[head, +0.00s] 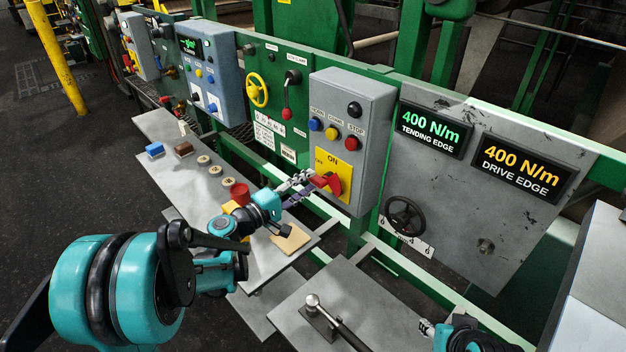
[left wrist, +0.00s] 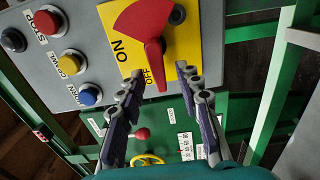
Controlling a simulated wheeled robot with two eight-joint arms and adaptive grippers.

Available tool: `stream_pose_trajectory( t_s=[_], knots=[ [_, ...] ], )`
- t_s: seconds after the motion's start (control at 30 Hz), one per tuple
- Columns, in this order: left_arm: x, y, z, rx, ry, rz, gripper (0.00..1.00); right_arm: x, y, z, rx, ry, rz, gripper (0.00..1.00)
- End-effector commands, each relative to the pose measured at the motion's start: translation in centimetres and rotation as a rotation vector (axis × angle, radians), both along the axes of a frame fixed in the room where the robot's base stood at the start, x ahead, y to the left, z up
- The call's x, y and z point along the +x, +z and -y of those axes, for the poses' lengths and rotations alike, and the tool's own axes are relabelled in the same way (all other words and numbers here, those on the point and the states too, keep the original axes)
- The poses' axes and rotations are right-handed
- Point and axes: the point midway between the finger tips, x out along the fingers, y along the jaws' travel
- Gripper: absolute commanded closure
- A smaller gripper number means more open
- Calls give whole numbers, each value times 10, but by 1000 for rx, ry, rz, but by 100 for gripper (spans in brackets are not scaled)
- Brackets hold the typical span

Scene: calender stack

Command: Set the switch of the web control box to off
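The grey web control box (head: 355,110) carries a yellow plate (head: 326,160) with ON and OFF lettering and a red switch (head: 345,170). In the left wrist view the red switch (left wrist: 152,58) has its narrow handle end beside the OFF letters, away from ON. My left gripper (head: 315,184) is at the switch. In the left wrist view its two fingers (left wrist: 158,78) are spread, with the handle end between the tips; contact is not clear.
Blue, yellow and red buttons (head: 332,132) sit above the plate. Below the box is a grey ledge (head: 215,205) with several small blocks and discs. A black handwheel (head: 405,215) and two tension displays (head: 432,128) are to the right. A metal lever (head: 335,322) stands on the lower shelf.

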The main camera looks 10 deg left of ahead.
Motion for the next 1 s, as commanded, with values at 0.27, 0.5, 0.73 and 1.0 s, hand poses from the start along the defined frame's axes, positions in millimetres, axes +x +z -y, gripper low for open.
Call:
stream_pose_trajectory(
  t_s=[0.27, 0.5, 0.73, 1.0],
  knots=[
    [-51, 0, -35, 0, 5, 0, 65, 0, 0, 0, 0, 0, 0, 60],
    [-72, 0, -48, 0, 1, 0, 65, 0, 0, 0, 0, 0, 0, 60],
    [-74, 0, -48, 0, -1, 0, 65, 0, 0, 0, 0, 0, 0, 60],
    [-74, 0, -48, 2, -1, -1, 65, 0, 0, 0, 0, 0, 0, 60]
  ],
)
